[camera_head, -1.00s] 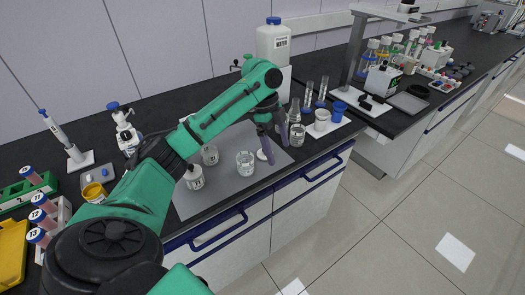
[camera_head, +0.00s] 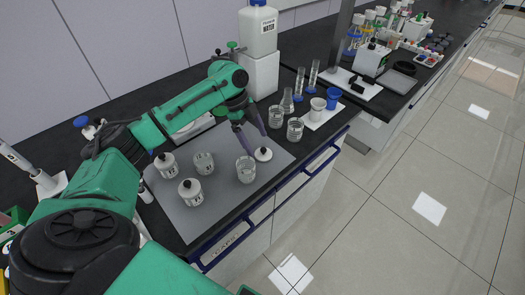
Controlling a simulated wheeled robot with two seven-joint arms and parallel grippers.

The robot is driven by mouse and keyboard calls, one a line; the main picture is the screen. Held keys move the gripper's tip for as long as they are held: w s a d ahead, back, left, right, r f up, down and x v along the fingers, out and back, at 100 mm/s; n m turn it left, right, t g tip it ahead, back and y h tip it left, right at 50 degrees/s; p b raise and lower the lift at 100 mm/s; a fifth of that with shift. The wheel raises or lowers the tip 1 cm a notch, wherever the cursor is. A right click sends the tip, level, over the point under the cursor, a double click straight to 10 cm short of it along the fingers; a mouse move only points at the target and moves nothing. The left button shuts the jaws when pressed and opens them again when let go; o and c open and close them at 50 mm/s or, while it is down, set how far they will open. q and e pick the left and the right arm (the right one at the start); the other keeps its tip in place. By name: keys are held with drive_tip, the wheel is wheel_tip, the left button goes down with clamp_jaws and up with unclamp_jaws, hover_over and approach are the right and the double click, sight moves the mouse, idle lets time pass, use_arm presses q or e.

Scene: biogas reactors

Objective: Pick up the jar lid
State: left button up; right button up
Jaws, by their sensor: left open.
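The jar lid (camera_head: 263,154) is a small white disc with a dark knob. It lies on the grey mat (camera_head: 222,207) near its right edge, just right of an open glass jar (camera_head: 246,170). My left gripper (camera_head: 259,145) is open, its two purple-grey fingers pointing down towards the lid. The fingertips are just behind and to the upper left of the lid, close to it; I cannot tell whether they touch it. Nothing shows between the fingers. My right gripper is not in view.
Two lidded jars (camera_head: 191,192) (camera_head: 166,165) and another open jar (camera_head: 204,163) stand on the mat. Labelled beakers (camera_head: 295,129) (camera_head: 276,117) stand right of the gripper. A white water bottle (camera_head: 258,31) stands on a block behind. The mat's front is clear.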

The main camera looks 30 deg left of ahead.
sight(260, 153)
use_arm(q)
drive_tip(key=x, duration=0.4)
drive_tip(key=shift+d+r+p, duration=0.1)
drive_tip(key=shift+d+p, duration=0.1)
drive_tip(key=shift+p, duration=0.2)
drive_tip(key=shift+a, duration=0.1)
drive_tip(key=c, duration=1.3)
